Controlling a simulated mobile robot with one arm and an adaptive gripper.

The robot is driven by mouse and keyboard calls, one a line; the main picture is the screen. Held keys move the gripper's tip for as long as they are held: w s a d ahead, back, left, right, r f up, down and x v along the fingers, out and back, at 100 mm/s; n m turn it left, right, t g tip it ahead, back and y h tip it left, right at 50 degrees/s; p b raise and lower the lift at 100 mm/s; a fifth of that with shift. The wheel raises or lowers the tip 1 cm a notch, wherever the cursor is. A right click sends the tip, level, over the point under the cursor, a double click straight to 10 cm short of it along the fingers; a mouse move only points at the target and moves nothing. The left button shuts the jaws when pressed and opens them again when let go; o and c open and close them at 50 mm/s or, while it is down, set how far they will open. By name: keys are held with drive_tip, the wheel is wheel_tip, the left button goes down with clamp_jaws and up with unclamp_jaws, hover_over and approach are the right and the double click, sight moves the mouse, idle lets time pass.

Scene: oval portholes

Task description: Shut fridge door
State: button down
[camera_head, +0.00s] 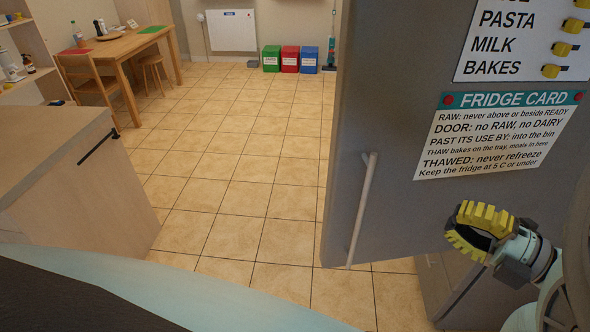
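The grey fridge door (375,110) fills the right half of the view, with a long vertical bar handle (361,210) near its left edge. It stands out over the floor, and its lower left corner hangs above the tiles. A white fridge card (490,140) with a teal header is on its face. My gripper (457,224), with yellow ribbed fingers, is at the lower right, in front of the door's lower part and right of the handle. It appears empty. Its fingers curve around a dark gap, and I cannot tell whether the tips meet. The fridge interior is not visible.
A list with yellow knobs (551,71) is above the card. A grey front (447,283) shows below the door. A counter (50,150) stands at left. A table (120,45), chair and coloured bins (290,58) are at the back. Tiled floor (240,160) between is clear.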

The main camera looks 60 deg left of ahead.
sight(387, 181)
drive_tip(key=shift+n+h, duration=0.3)
drive_tip(key=shift+n, duration=0.1)
drive_tip(key=p+x, duration=0.1)
drive_tip(key=x, duration=0.3)
drive_tip(key=w+f+p+x, duration=0.1)
drive_tip(key=x, duration=0.3)
drive_tip(key=w+p+x, duration=0.1)
drive_tip(key=x, duration=0.3)
drive_tip(key=shift+a+f+p, duration=0.2)
drive_tip(key=shift+a+p, duration=0.15)
drive_tip(key=shift+a, duration=0.25)
drive_tip(key=shift+w+a+f, duration=0.1)
drive_tip(key=shift+w+a, duration=0.15)
drive_tip(key=shift+a, duration=0.45)
